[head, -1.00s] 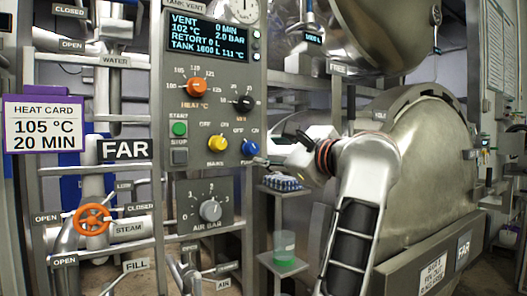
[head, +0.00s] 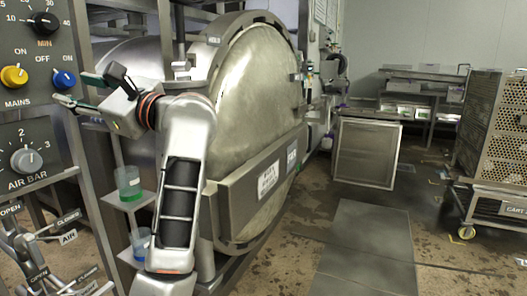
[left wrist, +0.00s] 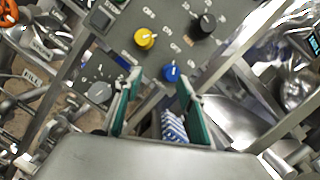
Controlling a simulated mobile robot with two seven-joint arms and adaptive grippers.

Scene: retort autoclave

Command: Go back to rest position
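My left gripper (head: 72,88) is open beside the right edge of the control panel, its fingertips close to the blue knob (head: 63,78). In the left wrist view the two green-padded fingers (left wrist: 158,80) are spread with nothing held between them. The blue knob (left wrist: 171,73) shows just beyond the fingertips; I cannot tell whether they touch it. The yellow mains knob (head: 14,76) sits to its left, with the air bar dial (head: 25,160) below. My right gripper is not in view.
The round retort door (head: 260,90) stands behind my left arm. A shelf with cups of green (head: 129,183) and blue liquid (head: 141,243) is close under the arm. A perforated cart (head: 495,130) stands at the right. A flat grey plate (head: 365,250) lies on open floor.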

